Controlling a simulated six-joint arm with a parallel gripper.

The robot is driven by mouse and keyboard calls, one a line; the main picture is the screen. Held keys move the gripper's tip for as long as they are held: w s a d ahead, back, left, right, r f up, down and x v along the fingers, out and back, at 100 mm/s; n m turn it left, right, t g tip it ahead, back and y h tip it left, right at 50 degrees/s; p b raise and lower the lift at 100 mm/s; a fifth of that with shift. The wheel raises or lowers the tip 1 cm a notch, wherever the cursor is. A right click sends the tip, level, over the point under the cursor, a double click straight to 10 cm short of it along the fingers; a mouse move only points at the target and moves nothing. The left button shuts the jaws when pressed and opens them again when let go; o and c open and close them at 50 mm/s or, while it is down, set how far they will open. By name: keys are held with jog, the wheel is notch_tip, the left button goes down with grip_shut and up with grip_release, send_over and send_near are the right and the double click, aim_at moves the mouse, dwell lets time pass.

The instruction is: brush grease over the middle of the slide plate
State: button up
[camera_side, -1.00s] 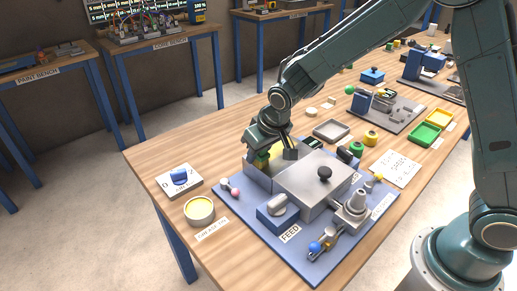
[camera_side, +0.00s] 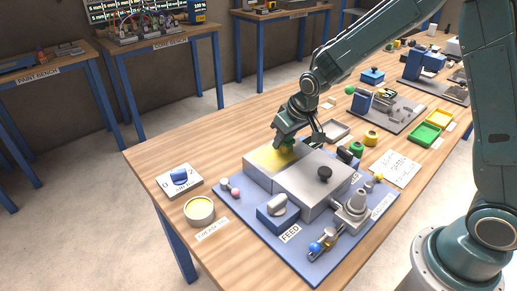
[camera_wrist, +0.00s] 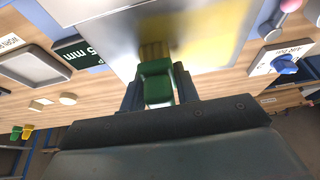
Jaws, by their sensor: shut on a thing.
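The slide plate (camera_side: 258,178) is the grey metal top at the back left of the blue base in the side view. A yellow grease streak (camera_side: 268,158) lies across it. My gripper (camera_side: 287,140) is shut on a brush with a green handle (camera_side: 288,148) at the plate's back right part. In the wrist view, my gripper (camera_wrist: 158,88) clasps the green brush (camera_wrist: 156,80), its yellowish bristles (camera_wrist: 155,50) over the plate (camera_wrist: 125,45). Yellow (camera_wrist: 205,35) shows to the right of the bristles; bristle contact is hard to tell. An open tin of yellow grease (camera_side: 199,210) stands at the front left.
The FEED block (camera_side: 278,213) and a grey stepped fitting (camera_side: 355,203) stand in front. A blue-knob switch (camera_side: 180,176) is to the left. A grey tray (camera_side: 333,131) lies behind. The table's left is mostly clear.

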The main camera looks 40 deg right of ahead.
aim_at(259, 163)
jog(key=d, duration=0.4)
jog(key=shift+s+d+f, duration=0.1)
jog(key=shift+d, duration=0.3)
jog(key=shift+s+a, duration=0.15)
jog(key=shift+s, duration=0.3)
jog(key=shift+s+a, duration=0.15)
jog(key=shift+a, duration=6.55)
notch_tip(259, 163, up, 2)
jog(key=shift+r, duration=0.25)
notch_tip(259, 163, up, 6)
jog(key=shift+a, duration=0.15)
